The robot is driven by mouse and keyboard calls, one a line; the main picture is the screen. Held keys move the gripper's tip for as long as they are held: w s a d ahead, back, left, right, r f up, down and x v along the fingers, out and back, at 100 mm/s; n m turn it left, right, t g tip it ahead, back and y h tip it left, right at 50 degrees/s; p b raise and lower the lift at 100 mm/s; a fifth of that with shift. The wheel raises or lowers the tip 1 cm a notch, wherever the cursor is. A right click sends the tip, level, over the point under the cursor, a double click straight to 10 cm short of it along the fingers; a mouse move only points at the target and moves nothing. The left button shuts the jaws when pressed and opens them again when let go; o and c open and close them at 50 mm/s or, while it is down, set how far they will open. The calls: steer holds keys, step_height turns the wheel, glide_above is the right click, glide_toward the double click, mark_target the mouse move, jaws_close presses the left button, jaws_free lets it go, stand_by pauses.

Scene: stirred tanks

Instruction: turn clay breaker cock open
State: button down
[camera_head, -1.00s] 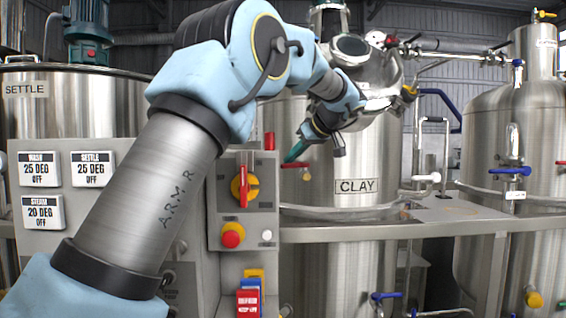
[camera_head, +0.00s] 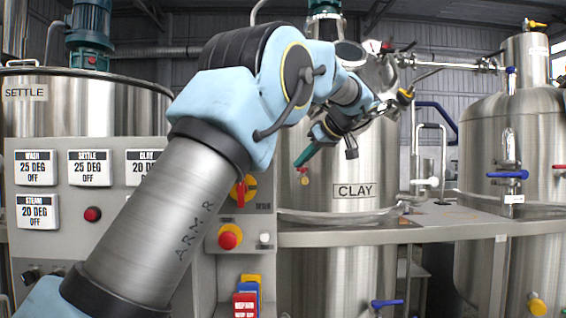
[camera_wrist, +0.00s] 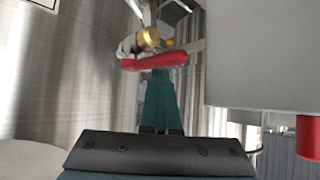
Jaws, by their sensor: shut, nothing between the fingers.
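The clay tank (camera_head: 335,150) bears a CLAY label. A small cock with a red handle (camera_head: 303,170) and a brass-coloured part sits on its left front. My gripper (camera_head: 299,164), with green fingers, is shut and empty, pointing down-left at the cock. From the head the handle looks short, nearly end-on. In the wrist view the red handle (camera_wrist: 153,61) lies across the picture, just beyond the tips of my shut fingers (camera_wrist: 160,73). They look very near or touching; I cannot tell which. The brass part (camera_wrist: 149,38) shows behind the handle.
A grey control panel (camera_head: 60,260) stands at left; its box side (camera_wrist: 265,55) is close to the right of my fingers in the wrist view. A red rotary switch (camera_head: 238,192) is partly hidden by my arm.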

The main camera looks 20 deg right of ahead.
steer(key=shift+w+d, duration=0.1)
steer(key=shift+d, duration=0.05)
stand_by(0.6)
steer(key=shift+w+d+p, duration=0.15)
steer(key=shift+w+p, duration=0.45)
steer(key=shift+w, duration=0.05)
steer(key=v, duration=1.1)
steer(key=shift+f, duration=0.1)
